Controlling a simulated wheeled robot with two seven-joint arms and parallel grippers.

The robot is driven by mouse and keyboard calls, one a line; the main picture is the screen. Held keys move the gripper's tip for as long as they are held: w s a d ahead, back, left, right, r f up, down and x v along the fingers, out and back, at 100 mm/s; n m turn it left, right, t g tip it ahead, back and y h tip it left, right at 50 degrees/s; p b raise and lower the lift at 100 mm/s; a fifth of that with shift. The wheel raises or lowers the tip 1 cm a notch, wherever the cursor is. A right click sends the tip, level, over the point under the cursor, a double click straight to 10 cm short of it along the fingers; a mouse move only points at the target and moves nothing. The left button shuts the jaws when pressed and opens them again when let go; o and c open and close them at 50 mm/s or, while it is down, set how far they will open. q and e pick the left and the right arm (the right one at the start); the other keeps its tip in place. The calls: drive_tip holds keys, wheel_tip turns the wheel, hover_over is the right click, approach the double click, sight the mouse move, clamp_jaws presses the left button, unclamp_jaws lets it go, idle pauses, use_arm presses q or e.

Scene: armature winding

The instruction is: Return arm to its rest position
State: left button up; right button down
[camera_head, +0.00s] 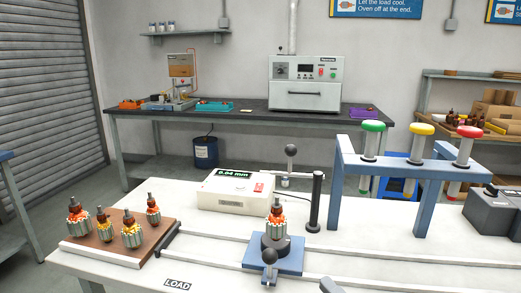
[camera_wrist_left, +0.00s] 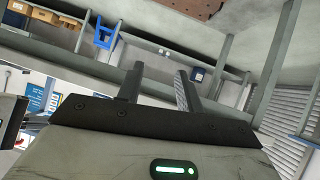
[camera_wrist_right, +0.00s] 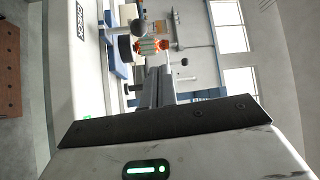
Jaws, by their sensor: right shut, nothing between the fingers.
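My right gripper (camera_wrist_right: 158,75) is shut and empty in the right wrist view, its two fingers together. An armature with orange windings (camera_head: 277,222) stands upright on the blue fixture (camera_head: 290,262). It also shows beyond the right fingers in the right wrist view (camera_wrist_right: 152,45).
A brown tray (camera_head: 92,253) with several armatures sits at the table's left. A white meter box (camera_head: 232,192) reading 0.04 mm stands behind the fixture.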

drive_tip(key=s+d+f+n+g+h+p, duration=0.1)
drive_tip(key=s+f+n+g+h, duration=0.2)
drive_tip(key=s+f+n, duration=0.3)
drive_tip(key=s+f+n+g+h+p, duration=0.1)
drive_tip(key=s+f+n+g+h, duration=0.2)
drive_tip(key=f, duration=0.9)
drive_tip(key=s+n, duration=0.2)
drive_tip(key=n, duration=0.1)
drive_tip(key=shift+s+d, duration=0.35)
